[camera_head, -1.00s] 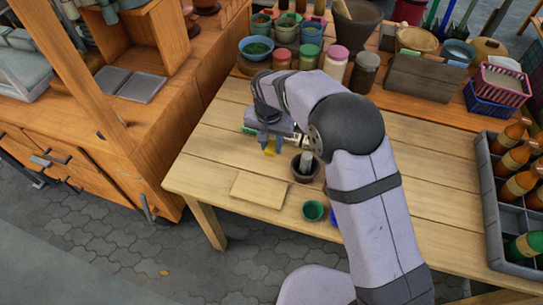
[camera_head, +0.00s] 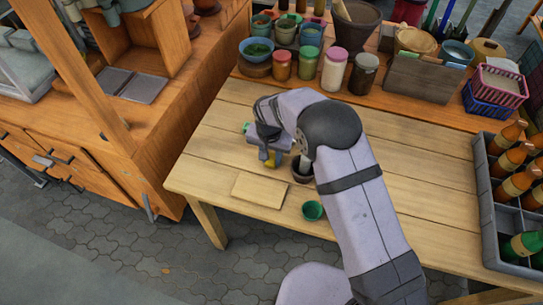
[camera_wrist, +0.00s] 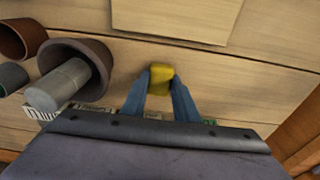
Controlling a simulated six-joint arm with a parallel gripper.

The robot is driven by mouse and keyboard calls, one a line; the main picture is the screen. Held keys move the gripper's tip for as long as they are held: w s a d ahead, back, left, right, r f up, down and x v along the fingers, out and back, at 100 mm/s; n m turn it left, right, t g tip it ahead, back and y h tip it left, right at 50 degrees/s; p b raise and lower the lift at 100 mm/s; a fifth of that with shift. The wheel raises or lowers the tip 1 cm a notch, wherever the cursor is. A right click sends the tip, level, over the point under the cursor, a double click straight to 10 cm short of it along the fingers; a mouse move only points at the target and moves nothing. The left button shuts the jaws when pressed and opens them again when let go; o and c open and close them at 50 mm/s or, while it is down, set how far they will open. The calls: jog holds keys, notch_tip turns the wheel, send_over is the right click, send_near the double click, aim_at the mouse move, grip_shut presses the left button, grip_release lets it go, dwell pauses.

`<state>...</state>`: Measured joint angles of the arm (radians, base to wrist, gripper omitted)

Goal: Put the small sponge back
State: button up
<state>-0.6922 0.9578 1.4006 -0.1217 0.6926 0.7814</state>
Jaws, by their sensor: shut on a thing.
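The small yellow sponge (camera_head: 271,157) is between the fingertips of my gripper (camera_head: 266,158), above the wooden table, left of the clay mortar (camera_head: 302,169). In the wrist view the sponge (camera_wrist: 161,76) sits between the two blue fingers of my gripper (camera_wrist: 161,84), which is shut on it. The mortar (camera_wrist: 88,58) with its grey pestle (camera_wrist: 60,86) stands to the left there. Whether the sponge touches the table cannot be told.
A flat wooden board (camera_head: 259,190) lies near the table's front edge. A green cup (camera_head: 313,210) stands right of it. Jars and pots (camera_head: 283,64) line the back shelf. A bottle crate (camera_head: 497,225) is at the right.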

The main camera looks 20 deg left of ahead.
aim_at(270, 163)
jog(key=shift+f, duration=0.15)
jog(key=o, duration=1)
jog(key=r+b, duration=0.1)
jog(key=r, duration=0.3)
jog(key=s+r+b, duration=0.1)
jog(key=r, duration=0.3)
jog(key=r+b, duration=0.1)
jog(key=r, duration=0.3)
jog(key=shift+s+r, duration=0.15)
jog(key=shift+s, duration=0.1)
jog(key=s+d+g, duration=0.1)
jog(key=s+d, duration=0.3)
jog(key=d, duration=0.9)
jog(key=s+d, duration=0.4)
jog(key=d, duration=0.8)
jog(key=s+d, duration=0.2)
jog(key=s, duration=0.1)
jog(key=s+d+f, duration=0.1)
jog(key=s+d, duration=0.1)
jog(key=s, duration=0.1)
jog(key=s+d, duration=0.3)
jog(key=s, duration=0.1)
jog(key=shift+s+f, duration=0.1)
jog(key=shift+f, duration=0.05)
